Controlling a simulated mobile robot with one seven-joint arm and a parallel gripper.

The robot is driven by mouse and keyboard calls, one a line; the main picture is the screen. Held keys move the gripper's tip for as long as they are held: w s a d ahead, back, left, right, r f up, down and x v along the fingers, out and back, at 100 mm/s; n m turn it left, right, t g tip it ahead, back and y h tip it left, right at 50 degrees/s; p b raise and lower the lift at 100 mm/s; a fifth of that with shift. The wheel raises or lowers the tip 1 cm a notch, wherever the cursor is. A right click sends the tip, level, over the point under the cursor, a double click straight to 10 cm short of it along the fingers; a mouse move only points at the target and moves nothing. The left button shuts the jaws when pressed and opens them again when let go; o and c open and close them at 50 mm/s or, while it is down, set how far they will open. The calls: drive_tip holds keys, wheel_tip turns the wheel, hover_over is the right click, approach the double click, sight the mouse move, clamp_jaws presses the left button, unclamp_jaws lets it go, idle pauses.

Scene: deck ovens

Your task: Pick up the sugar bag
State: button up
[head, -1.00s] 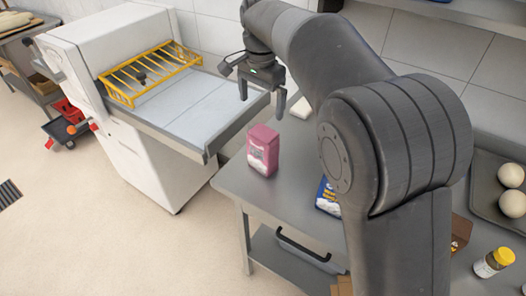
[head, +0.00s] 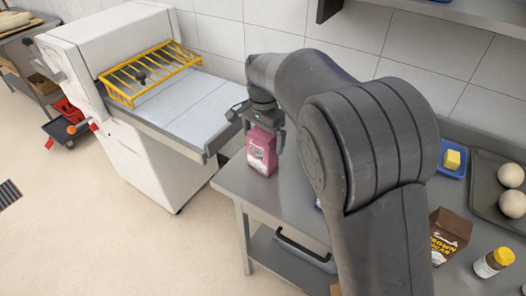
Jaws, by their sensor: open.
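A pink bag (head: 262,158) stands upright near the left end of the steel table (head: 233,183). Its printed label is too small to read. My gripper (head: 264,132) points down at the top of the pink bag. Its fingers are open, one at each side of the bag's upper part; I cannot tell whether they touch it. A brown packet (head: 450,236) to the right, with lettering that looks like "brown sugar", stands on the table beyond my arm.
A white dough machine (head: 130,120) with a yellow guard (head: 150,72) adjoins the table at left. At right are a yellow-capped jar (head: 494,262), a blue tray (head: 453,160) with a yellow block, and a tray with dough balls (head: 511,174). My arm hides the table's middle.

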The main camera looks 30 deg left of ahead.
drive_tip(key=shift+f, duration=0.1)
drive_tip(key=shift+c, duration=0.3)
drive_tip(key=c, duration=2)
drive_tip(key=shift+r, duration=0.2)
